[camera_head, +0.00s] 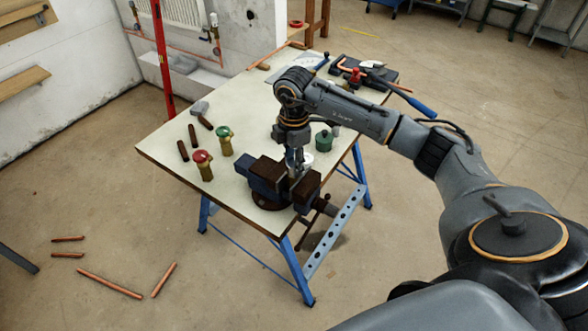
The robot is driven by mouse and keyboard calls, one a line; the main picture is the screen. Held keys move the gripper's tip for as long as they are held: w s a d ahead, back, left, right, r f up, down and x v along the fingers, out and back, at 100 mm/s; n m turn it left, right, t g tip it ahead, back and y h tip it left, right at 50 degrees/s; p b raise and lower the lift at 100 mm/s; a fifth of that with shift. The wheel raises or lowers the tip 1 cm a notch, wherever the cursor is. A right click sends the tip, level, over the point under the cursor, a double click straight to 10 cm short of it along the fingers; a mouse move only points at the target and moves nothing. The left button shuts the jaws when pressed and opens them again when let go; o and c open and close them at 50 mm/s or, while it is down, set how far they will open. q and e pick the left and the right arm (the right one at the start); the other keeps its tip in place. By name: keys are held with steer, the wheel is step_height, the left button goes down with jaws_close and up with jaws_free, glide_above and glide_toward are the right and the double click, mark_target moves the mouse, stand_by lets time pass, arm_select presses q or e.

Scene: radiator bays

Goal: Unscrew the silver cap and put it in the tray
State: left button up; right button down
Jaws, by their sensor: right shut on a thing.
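My right gripper (295,168) points straight down over the vise (266,178) at the table's front. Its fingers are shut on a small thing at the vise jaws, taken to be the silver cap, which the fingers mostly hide. I cannot tell how far it is unscrewed. A pale round thing (308,158) shows just right of the fingers, partly covered. A dark flat tray or mat (387,75) lies at the table's back right with tools and copper pipe on it; I cannot tell if it is the task's tray. My left gripper is not in view.
A red-capped valve (203,165) and a green-capped valve (225,141) stand left of the vise. A dark green round thing (324,141) stands right of my gripper. Short brown pipes lie at the left. The table's (243,105) left middle is clear. Copper pipes (108,284) lie on the floor.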

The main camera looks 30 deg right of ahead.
steer(key=n+b, duration=0.1)
steer(key=n, duration=0.4)
steer(key=shift+f+b, duration=0.1)
steer(key=shift+b, duration=0.2)
steer(key=n+b, duration=0.1)
steer(key=n, duration=0.2)
steer(key=n+b, duration=0.2)
steer(key=n, duration=0.4)
steer(key=shift+n, duration=0.4)
steer(key=n+b, duration=0.2)
steer(key=n, duration=0.7)
steer(key=shift+b, duration=0.4)
steer(key=shift+r+n, duration=0.2)
steer(key=shift+n, duration=0.6)
steer(key=c, duration=1.1)
jaws_free()
